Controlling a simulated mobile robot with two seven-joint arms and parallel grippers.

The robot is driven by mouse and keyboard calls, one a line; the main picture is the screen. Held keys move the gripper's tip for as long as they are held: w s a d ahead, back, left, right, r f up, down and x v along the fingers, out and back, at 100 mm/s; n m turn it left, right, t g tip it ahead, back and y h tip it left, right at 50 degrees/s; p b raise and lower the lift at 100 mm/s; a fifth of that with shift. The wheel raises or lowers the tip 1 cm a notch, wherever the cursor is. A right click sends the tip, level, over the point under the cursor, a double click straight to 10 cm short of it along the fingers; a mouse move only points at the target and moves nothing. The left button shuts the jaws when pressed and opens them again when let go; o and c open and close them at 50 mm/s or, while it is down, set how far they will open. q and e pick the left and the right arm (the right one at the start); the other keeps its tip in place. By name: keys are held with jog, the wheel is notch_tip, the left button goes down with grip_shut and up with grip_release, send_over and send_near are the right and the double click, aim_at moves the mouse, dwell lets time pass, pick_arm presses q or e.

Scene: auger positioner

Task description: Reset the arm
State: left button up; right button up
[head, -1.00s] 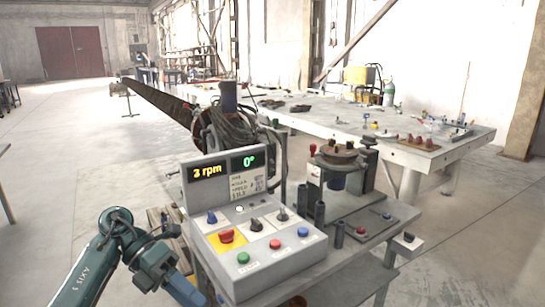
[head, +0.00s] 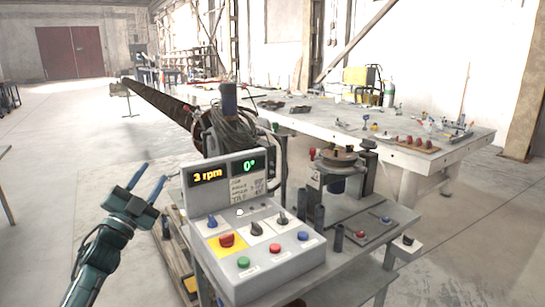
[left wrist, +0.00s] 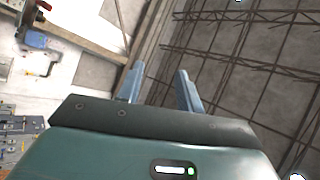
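The grey control box (head: 262,247) stands on a bench in the head view. Its displays read "3 rpm" (head: 208,175) and "0°" (head: 248,165). Its sloped face carries a red knob on a yellow plate (head: 227,241), several dark knobs and green, red and blue buttons. My left gripper (head: 148,183) is raised to the left of the box, apart from it. Its two fingers are spread and nothing is between them; they also show apart in the left wrist view (left wrist: 158,80). My right gripper is not in view.
Behind the box stands a positioner with a coiled cable (head: 232,130) and a long rusty auger (head: 160,102) reaching back left. A small turntable (head: 339,157) stands on the bench to the right. A long worktable (head: 400,150) with tools lies behind. The floor at left is open.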

pick_arm(q)
jog(key=w+a+f+n+g+y, duration=0.3)
jog(key=a+f+n+g+y, duration=0.2)
jog(key=a+f+n+y, duration=0.45)
jog(key=s+d+f+n+g, duration=0.1)
jog(key=s+d+f+n, duration=0.2)
jog(key=d+f, duration=0.35)
jog(key=s+d+f+m+g+h, duration=0.1)
jog(key=s+d+f+g+h, duration=0.1)
jog(key=s+d+f, duration=0.5)
jog(key=s+d+f+m+g+h, duration=0.1)
jog(key=s+d+f+h, duration=0.15)
jog(key=s+f, duration=0.8)
jog(key=s+d+f+g, duration=0.1)
jog(key=s+d+f, duration=0.1)
jog(key=s, duration=0.7)
jog(key=s+d+f+n+g, duration=0.1)
jog(key=s+d+g, duration=0.1)
jog(key=s+d, duration=0.3)
jog(key=s, duration=0.4)
jog(key=shift+s+d+f+h, duration=0.2)
jog(key=shift+s+f+h, duration=0.1)
jog(key=shift+s+f, duration=0.1)
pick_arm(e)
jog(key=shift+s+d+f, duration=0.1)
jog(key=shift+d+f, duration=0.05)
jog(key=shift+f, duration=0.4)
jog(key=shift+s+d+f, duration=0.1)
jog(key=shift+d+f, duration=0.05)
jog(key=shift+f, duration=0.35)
